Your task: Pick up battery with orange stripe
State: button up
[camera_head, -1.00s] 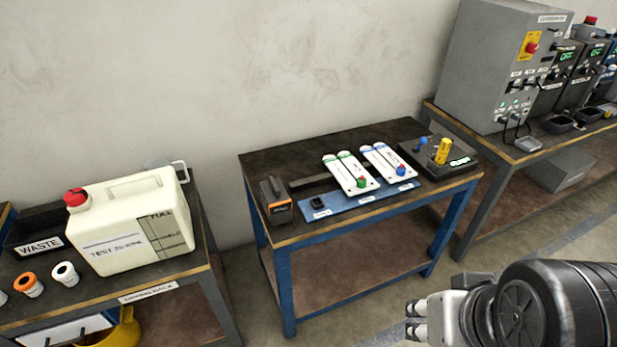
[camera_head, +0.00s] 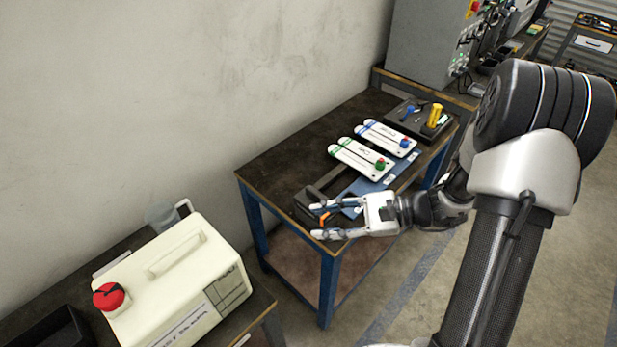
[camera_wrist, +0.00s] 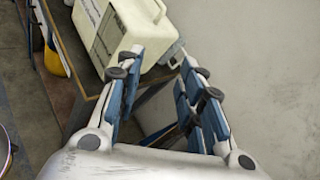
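The battery with the orange stripe (camera_head: 307,208) stands at the near left corner of the dark-topped blue table (camera_head: 270,172). It is a dark box, and its orange part shows between my fingers in the head view. My gripper (camera_head: 320,221) is open, its fingers pointing left across the battery and partly hiding it. Whether the fingers are around the battery or above it, I cannot tell. In the wrist view my gripper (camera_wrist: 160,82) also shows open, with a wide gap between the fingers. The battery is not clear there.
Two white paddle-shaped devices with green (camera_head: 362,158) and blue (camera_head: 386,138) markings lie beyond my gripper. A black unit with a yellow part (camera_head: 434,115) is at the far end. Floor shows between the tables.

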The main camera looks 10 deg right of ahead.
jog(key=w+d+f+m+t, duration=0.4)
jog(key=d+f+m+t, duration=0.1)
jog(key=m, duration=0.1)
jog(key=m+t+h+p, duration=0.2)
jog(key=m+t+h, duration=0.2)
jog(key=m+t, duration=0.25)
send_near(316, 193)
jog(key=shift+g, duration=0.25)
jog(key=b+x, duration=0.1)
jog(key=x, duration=0.4)
jog(key=b+x, duration=0.2)
jog(key=x, duration=0.3)
jog(key=shift+f, duration=0.2)
grip_shut()
jog(key=shift+w+r, duration=0.1)
jog(key=shift+r, duration=0.05)
